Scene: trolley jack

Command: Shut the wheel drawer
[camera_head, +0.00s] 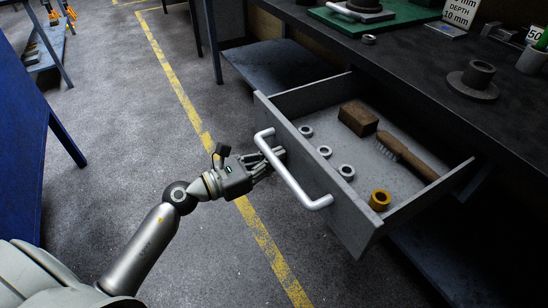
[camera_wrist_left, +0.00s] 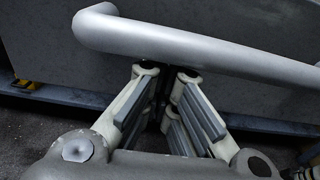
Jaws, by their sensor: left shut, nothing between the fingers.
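The wheel drawer (camera_head: 335,207) is a grey drawer pulled out from under the dark workbench. Its front carries a pale bar handle (camera_head: 291,178). My left gripper (camera_head: 279,160) is at the drawer front, near the upper left part of the handle. In the left wrist view the handle (camera_wrist_left: 200,45) crosses above the fingertips, with the drawer front (camera_wrist_left: 45,55) behind it. My left gripper (camera_wrist_left: 164,75) is shut with nothing held. I cannot tell whether the fingertips touch the drawer front. My right gripper is not in view.
Inside the drawer are a brown block (camera_head: 358,118), a wooden brush (camera_head: 405,155), several metal rings (camera_head: 325,151) and a yellow ring (camera_head: 380,200). The workbench top (camera_head: 420,80) lies above. A blue table (camera_head: 30,130) stands at left. The floor between is clear.

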